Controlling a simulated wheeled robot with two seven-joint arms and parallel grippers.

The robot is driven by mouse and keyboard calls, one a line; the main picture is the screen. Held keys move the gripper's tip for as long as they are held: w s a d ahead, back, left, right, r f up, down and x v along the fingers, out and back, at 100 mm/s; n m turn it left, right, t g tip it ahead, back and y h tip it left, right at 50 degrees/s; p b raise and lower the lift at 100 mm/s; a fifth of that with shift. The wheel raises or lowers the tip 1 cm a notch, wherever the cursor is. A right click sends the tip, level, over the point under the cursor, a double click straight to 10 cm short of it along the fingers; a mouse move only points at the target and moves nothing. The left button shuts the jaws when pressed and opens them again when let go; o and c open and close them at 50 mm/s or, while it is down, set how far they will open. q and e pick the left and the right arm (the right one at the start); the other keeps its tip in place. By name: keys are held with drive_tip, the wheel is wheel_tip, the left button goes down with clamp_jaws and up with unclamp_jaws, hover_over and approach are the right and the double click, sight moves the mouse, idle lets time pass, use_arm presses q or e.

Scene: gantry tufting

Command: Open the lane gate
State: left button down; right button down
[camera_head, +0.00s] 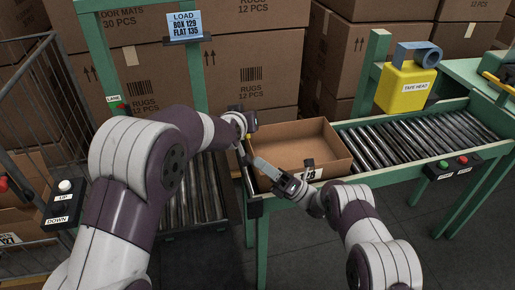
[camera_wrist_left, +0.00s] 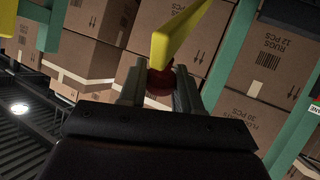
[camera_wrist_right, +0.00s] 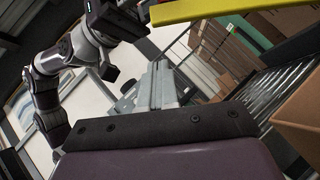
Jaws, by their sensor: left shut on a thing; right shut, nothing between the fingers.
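The lane gate shows as a yellow bar (camera_wrist_left: 178,32) with a red knob (camera_wrist_left: 160,82) at its near end in the left wrist view. My left gripper (camera_wrist_left: 158,90) is shut on the red knob, its fingers on either side. In the head view the left hand hides most of the gate. The yellow bar also crosses the top of the right wrist view (camera_wrist_right: 215,9). My right gripper (camera_head: 262,164) is shut and empty, beside the near left corner of the open cardboard box (camera_head: 315,157). Its closed fingers also show in the right wrist view (camera_wrist_right: 157,84).
The box stands on a green-framed roller conveyor (camera_head: 380,144) that runs right, past a yellow tape head (camera_head: 405,88). Another roller lane (camera_head: 196,190) lies left, partly behind my left arm. A LOAD sign (camera_head: 185,24) hangs above. Stacked cartons (camera_head: 245,75) fill the back.

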use_arm(q)
drive_tip(key=shift+f, duration=0.1)
use_arm(e)
drive_tip(key=r, duration=0.1)
drive_tip(key=w+a+r, duration=0.1)
drive_tip(key=w+r, duration=0.1)
drive_tip(key=r, duration=0.1)
drive_tip(key=shift+w+a, duration=0.25)
drive_tip(key=shift+a, duration=0.05)
use_arm(q)
drive_tip(key=shift+f, duration=0.25)
drive_tip(key=shift+s+d+f, duration=0.1)
use_arm(e)
drive_tip(key=shift+w+a+r+m+t+h, duration=0.1)
drive_tip(key=shift+w+r+m+t+h, duration=0.15)
drive_tip(key=shift+r, duration=0.3)
drive_tip(key=shift+w+a+r+m+t+h, duration=0.15)
drive_tip(key=shift+w+r+m, duration=0.15)
drive_tip(key=shift+r, duration=0.2)
use_arm(q)
drive_tip(key=c, duration=0.9)
unclamp_jaws()
drive_tip(key=shift+o, duration=0.2)
use_arm(e)
drive_tip(key=shift+d, duration=0.1)
use_arm(q)
drive_tip(key=shift+r, duration=0.25)
use_arm(e)
drive_tip(key=shift+f, duration=0.1)
